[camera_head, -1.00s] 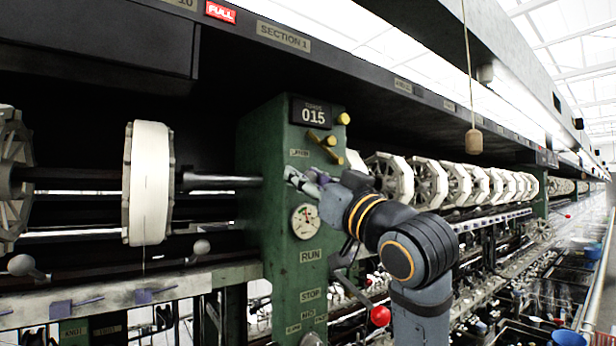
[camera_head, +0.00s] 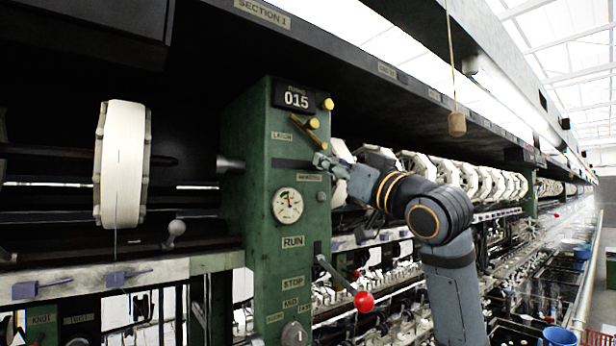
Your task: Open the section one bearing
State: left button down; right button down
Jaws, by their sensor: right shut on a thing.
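The green column (camera_head: 260,210) under the SECTION 1 sign carries a 015 plate, a round gauge and several labels. My right gripper (camera_head: 321,160) is at the column's upper right, just below the brass latch bar (camera_head: 306,132). It is shut on what seems to be the section one bearing handle, which its fingers hide. A short metal shaft stub (camera_head: 230,163) sticks out of the column's left side. The white reel (camera_head: 122,165) hangs left of it, with a dark stretch between them. My left gripper is not in view.
A lever with a red ball (camera_head: 363,301) juts from the column below my right arm, near the RUN and STOP labels. More white reels (camera_head: 470,178) line up behind the arm. A wooden pull (camera_head: 457,123) hangs on a cord at the upper right.

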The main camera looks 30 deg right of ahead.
jog(key=shift+d, duration=0.75)
jog(key=c, duration=1.5)
grip_release()
jog(key=shift+d, duration=0.1)
jog(key=o, duration=0.4)
jog(key=shift+s+d, duration=0.2)
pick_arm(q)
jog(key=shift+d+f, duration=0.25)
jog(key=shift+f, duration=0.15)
pick_arm(e)
jog(key=shift+a, duration=0.1)
jog(key=shift+w, duration=0.1)
